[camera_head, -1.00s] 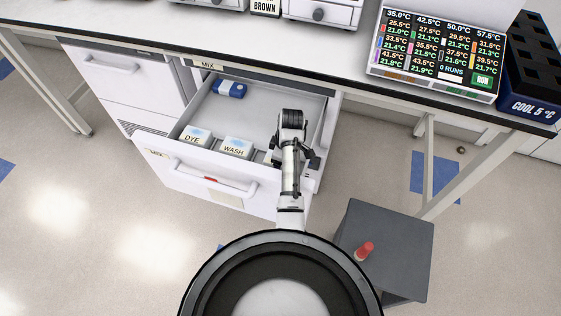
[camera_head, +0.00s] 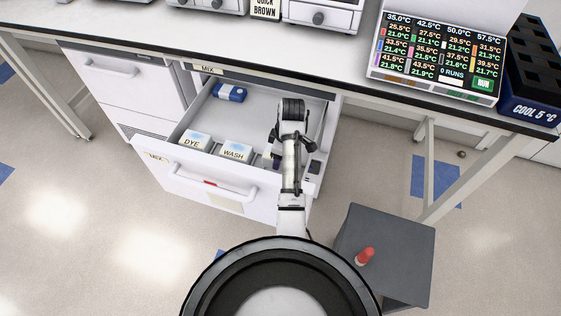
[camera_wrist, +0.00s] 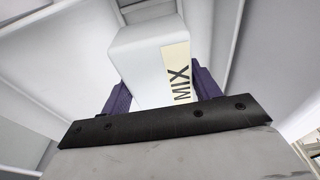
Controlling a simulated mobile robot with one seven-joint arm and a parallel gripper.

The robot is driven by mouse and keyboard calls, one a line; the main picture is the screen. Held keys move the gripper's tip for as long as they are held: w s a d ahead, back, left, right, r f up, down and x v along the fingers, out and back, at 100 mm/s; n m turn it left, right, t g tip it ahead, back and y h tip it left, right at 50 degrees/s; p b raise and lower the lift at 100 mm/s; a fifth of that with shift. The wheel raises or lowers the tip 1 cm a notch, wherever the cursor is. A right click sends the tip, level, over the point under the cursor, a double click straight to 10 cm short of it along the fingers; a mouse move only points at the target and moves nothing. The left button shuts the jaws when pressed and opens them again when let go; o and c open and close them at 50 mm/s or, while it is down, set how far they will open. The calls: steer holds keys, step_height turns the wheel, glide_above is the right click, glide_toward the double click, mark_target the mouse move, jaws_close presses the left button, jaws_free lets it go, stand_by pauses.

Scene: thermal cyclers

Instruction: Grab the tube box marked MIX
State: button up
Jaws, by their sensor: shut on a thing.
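A white box with a cream label reading MIX (camera_wrist: 145,55) shows in the wrist view between the two purple fingers of my gripper (camera_wrist: 155,90). My gripper is shut on the box, with a finger against each side. In the head view my gripper (camera_head: 275,158) is over the right part of the open drawer (camera_head: 225,196). The arm hides most of the MIX box there. I cannot tell whether the box is clear of the drawer floor.
A DYE box (camera_head: 194,140) and a WASH box (camera_head: 236,150) stand at the drawer's front. A blue box (camera_head: 229,92) lies at its back left. The bench edge (camera_head: 270,78) overhangs the drawer. A grey stand (camera_head: 385,250) with a red-capped item (camera_head: 365,256) is at lower right.

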step_height(320, 180, up, 10)
steer(key=p, duration=0.6)
steer(key=shift+p, duration=0.35)
steer(key=shift+r, duration=2.4)
